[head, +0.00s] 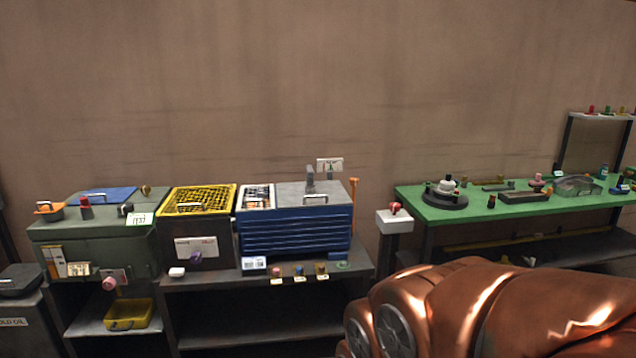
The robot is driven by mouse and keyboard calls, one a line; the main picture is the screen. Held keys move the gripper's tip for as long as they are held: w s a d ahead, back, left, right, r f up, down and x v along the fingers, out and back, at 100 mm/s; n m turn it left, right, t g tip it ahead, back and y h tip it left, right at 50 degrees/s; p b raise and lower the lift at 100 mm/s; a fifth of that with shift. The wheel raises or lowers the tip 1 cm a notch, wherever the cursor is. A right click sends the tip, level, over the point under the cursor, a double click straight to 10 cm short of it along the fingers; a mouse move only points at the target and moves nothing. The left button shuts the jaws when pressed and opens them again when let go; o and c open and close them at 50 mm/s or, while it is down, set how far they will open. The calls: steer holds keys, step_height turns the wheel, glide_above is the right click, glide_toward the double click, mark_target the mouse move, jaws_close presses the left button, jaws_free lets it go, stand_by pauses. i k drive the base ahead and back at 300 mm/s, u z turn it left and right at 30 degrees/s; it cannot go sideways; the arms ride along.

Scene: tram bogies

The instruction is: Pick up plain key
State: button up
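I cannot pick out the plain key for certain at this distance. Small dark bar-like pieces (495,187) lie on the green bench (425,207) at the right, and a dark block (524,197) lies in front of them; I cannot tell whether any is the key. My gripper is not in view. Only my copper-coloured arm shows at the lower right, covering part of the floor and the space below the green bench.
At the left are a grey-green box (90,245), a yellow-topped crate (198,198) and a blue ribbed unit (295,235) on a dark bench. A grey post with a red knob (395,208) stands between the benches. A round dark fixture (446,200) sits on the green bench.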

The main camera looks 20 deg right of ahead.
mark_target(309, 187)
steer(key=z, duration=0.6)
steer(key=i, duration=2.6)
steer(key=u, duration=1.05)
steer(key=i, duration=0.35)
steer(key=u, duration=0.35)
